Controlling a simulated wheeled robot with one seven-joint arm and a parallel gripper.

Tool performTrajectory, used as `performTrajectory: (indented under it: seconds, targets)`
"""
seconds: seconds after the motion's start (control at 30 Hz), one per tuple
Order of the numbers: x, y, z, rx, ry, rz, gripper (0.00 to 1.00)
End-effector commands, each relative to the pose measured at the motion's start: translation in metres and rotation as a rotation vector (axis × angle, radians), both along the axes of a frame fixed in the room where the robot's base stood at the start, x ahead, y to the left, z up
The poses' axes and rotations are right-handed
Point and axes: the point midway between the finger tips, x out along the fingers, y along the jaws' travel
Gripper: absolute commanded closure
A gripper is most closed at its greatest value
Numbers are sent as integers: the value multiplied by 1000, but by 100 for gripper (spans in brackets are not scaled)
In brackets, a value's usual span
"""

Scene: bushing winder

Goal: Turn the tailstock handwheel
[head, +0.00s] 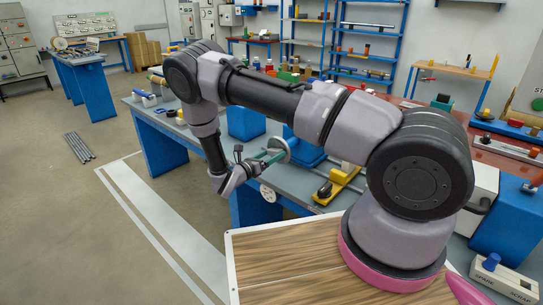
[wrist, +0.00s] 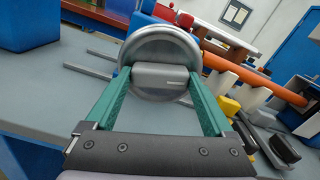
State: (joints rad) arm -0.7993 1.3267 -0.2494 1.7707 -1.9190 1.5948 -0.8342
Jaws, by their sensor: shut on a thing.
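The tailstock handwheel (wrist: 158,45) is a round grey metal disc, seen nearly face-on in the wrist view. A pale block-like grip (wrist: 160,76) crosses its lower half. My gripper (wrist: 160,80) has its green fingers on both sides of this grip, shut on it. In the head view the handwheel (head: 280,147) stands at the front of the bench, against the blue tailstock body (head: 306,150). My gripper (head: 264,158) reaches it from the left. The lower part of the wheel is partly hidden by the grip and fingers.
The grey bench top (head: 200,133) runs around the tailstock. A yellow bracket with a black knob (head: 338,185) sits to the right of the wheel. An orange-brown cylinder (wrist: 238,70) lies beyond my right finger. Open floor (head: 100,210) lies to the left.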

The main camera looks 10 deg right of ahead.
Motion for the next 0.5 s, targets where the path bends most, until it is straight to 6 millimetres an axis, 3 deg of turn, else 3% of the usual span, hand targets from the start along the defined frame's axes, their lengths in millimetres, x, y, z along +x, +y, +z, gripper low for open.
performTrajectory:
  seconds: [0.5]
  targets:
    - [0,1,0,145,-201,2,68]
